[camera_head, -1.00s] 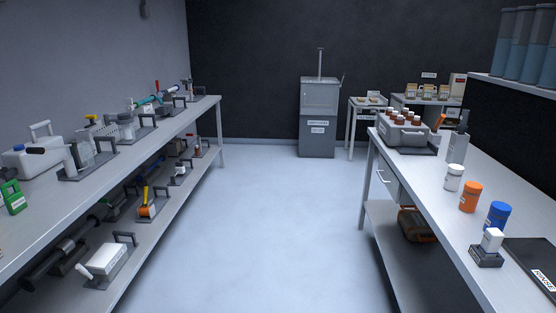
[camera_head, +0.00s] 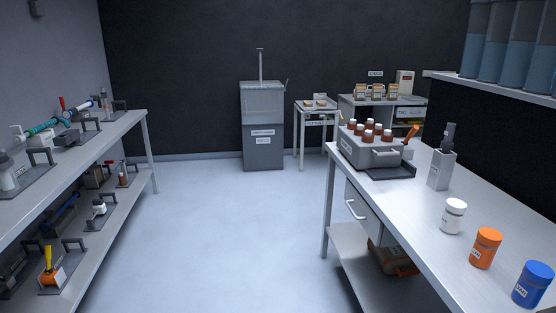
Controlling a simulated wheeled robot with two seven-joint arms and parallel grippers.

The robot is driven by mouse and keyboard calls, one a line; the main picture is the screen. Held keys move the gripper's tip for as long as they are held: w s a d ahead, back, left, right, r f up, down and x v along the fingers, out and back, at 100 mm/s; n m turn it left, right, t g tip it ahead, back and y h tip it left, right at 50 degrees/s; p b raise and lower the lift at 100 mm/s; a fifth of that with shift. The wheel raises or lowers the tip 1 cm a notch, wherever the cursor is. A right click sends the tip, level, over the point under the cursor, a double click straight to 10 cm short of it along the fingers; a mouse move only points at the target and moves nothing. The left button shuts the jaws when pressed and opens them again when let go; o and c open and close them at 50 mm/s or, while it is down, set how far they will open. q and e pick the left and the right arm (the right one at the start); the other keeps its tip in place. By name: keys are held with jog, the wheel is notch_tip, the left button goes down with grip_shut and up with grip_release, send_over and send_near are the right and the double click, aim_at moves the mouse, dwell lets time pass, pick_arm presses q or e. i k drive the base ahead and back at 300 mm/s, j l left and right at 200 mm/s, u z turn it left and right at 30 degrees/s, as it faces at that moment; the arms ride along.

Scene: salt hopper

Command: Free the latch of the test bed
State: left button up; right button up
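I cannot read any label that names the test bed, and no latch can be clearly made out. A tall grey cabinet (camera_head: 263,108) stands on the floor against the dark back wall. It has labels on its front, an upright rod on top and a small lever-like part at its upper right edge. A grey device (camera_head: 370,153) with several brown bottles on top and an orange handle (camera_head: 411,134) sits at the far end of the right bench. Neither of my grippers is in view.
The right bench (camera_head: 426,229) carries a white jar (camera_head: 453,216), an orange jar (camera_head: 486,248) and a blue jar (camera_head: 532,284). A left bench (camera_head: 124,121) holds several tools on two levels. A small table (camera_head: 319,112) stands right of the cabinet. The floor (camera_head: 226,230) between the benches is clear.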

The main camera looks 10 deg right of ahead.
aim_at(410, 134)
jog(key=i+z, duration=0.1)
jog(key=i, duration=0.55)
jog(key=i+j+z, duration=0.1)
jog(key=i, duration=0.5)
jog(key=i+z, duration=0.35)
jog(key=i+l+z, duration=0.1)
jog(key=z, duration=0.3)
jog(key=i+j+z, duration=0.15)
jog(key=i+z, duration=0.65)
jog(key=u, duration=0.25)
jog(key=j+z, duration=0.7)
jog(key=z, duration=0.2)
jog(key=j+z, duration=0.45)
jog(key=k+l, duration=0.05)
jog(key=l, duration=0.05)
